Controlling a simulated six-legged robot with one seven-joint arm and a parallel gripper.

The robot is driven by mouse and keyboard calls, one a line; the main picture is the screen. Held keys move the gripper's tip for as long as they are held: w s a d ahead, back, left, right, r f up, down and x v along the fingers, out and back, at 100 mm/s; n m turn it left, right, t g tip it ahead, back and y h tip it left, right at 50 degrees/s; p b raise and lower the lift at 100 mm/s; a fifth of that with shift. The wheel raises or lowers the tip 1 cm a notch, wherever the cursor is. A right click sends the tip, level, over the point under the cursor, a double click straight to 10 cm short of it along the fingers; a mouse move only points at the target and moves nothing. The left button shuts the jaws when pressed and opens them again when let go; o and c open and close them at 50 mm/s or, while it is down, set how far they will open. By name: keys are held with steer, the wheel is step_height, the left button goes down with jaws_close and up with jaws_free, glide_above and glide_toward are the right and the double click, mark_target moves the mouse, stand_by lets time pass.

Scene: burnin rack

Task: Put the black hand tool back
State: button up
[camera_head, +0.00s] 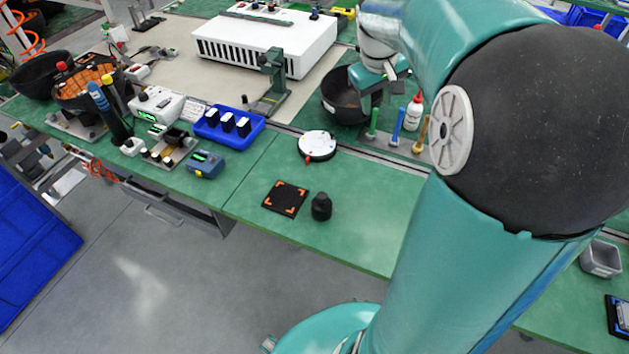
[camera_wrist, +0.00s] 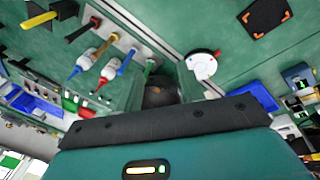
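In the wrist view a row of upright coloured handles includes a black one (camera_wrist: 80,30), which looks like the black hand tool. In the head view my arm covers that part of the row; green (camera_head: 373,122), blue (camera_head: 397,126) and orange (camera_head: 421,134) handles show. My gripper (camera_head: 371,92) is over the bench beside the dark bowl (camera_head: 337,100), apart from the black handle. Its fingertips are not clear, and I see nothing held.
A black mat with orange corners (camera_head: 286,198) lies near the bench's front edge, beside a short black knob-like object (camera_head: 321,207). A white round dial (camera_head: 317,146) lies behind. A white bottle (camera_head: 413,112) stands by the handles. Bare green bench (camera_head: 370,215) lies in front.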

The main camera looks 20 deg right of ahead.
steer(key=s+a+t+y, duration=0.1)
steer(key=s+a+t, duration=0.1)
steer(key=s+a, duration=0.6)
steer(key=s+a+t+y, duration=0.1)
steer(key=s+a+t, duration=0.1)
steer(key=s+a, duration=0.6)
steer(key=a, duration=0.6)
steer(key=shift+r, duration=0.4)
steer(key=shift+s+m, duration=0.15)
steer(key=shift+m, duration=0.15)
